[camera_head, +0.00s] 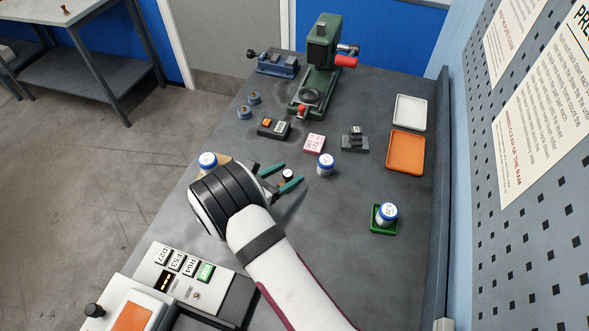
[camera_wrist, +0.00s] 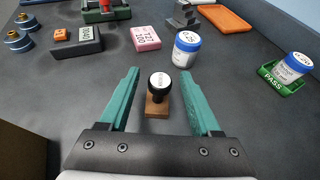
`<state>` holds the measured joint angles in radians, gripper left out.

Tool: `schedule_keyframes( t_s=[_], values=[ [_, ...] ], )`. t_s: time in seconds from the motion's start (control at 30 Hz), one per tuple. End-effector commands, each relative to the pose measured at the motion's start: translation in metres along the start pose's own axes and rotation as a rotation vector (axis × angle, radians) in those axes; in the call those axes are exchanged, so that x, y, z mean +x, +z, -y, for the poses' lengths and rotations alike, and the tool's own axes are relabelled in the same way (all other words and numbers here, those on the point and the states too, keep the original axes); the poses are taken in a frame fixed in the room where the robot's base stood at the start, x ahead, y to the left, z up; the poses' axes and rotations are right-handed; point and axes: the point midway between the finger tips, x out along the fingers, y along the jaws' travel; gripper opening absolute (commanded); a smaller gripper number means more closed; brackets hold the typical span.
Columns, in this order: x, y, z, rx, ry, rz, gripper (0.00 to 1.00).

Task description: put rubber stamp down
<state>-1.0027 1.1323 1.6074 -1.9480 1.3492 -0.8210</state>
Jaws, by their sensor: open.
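The rubber stamp (camera_wrist: 159,93) stands upright on the grey bench, with a black round knob and a wooden base. In the head view the stamp (camera_head: 288,174) shows only in part, beside the teal fingers. My gripper (camera_wrist: 160,82) is open, its two teal fingers apart on either side of the stamp, with a gap to each. In the head view my gripper (camera_head: 284,178) is low over the bench middle, and my wrist hides part of the bench.
A jar (camera_head: 325,165) stands just beyond the stamp. Another jar sits in a green tray (camera_head: 376,225) at right. A pink tag (camera_head: 315,142), a small meter (camera_head: 274,127) and a green press (camera_head: 321,70) stand farther back. Bare bench lies right of the stamp.

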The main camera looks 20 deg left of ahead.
Motion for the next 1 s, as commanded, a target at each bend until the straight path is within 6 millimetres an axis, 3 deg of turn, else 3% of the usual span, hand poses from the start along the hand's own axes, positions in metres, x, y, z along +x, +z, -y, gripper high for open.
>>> schedule_keyframes(
  t_s=[0.1, 0.3, 0.5, 0.57, 0.67, 0.77, 0.8, 0.87, 0.9, 1.0],
  values=[
    [-0.035, 0.0, -0.001, 0.0, 0.004, 0.0, 0.64],
    [-0.075, 0.0, 0.0, 0.0, 0.002, 0.0, 0.64],
    [-0.083, 0.001, 0.001, 0.004, -0.004, -0.001, 0.64],
    [-0.079, 0.01, 0.009, 0.043, -0.035, -0.011, 0.64],
    [-0.062, 0.055, 0.058, 0.276, -0.225, -0.063, 0.64],
    [-0.056, 0.111, 0.162, 0.73, -0.583, -0.129, 0.64],
    [-0.066, 0.125, 0.207, 0.938, -0.743, -0.146, 0.64],
    [-0.091, 0.136, 0.266, 1.263, -0.984, -0.157, 0.64],
    [-0.113, 0.137, 0.297, 1.483, -1.143, -0.156, 0.64],
    [-0.172, 0.126, 0.34, 1.994, -1.501, -0.134, 0.64]
  ],
)
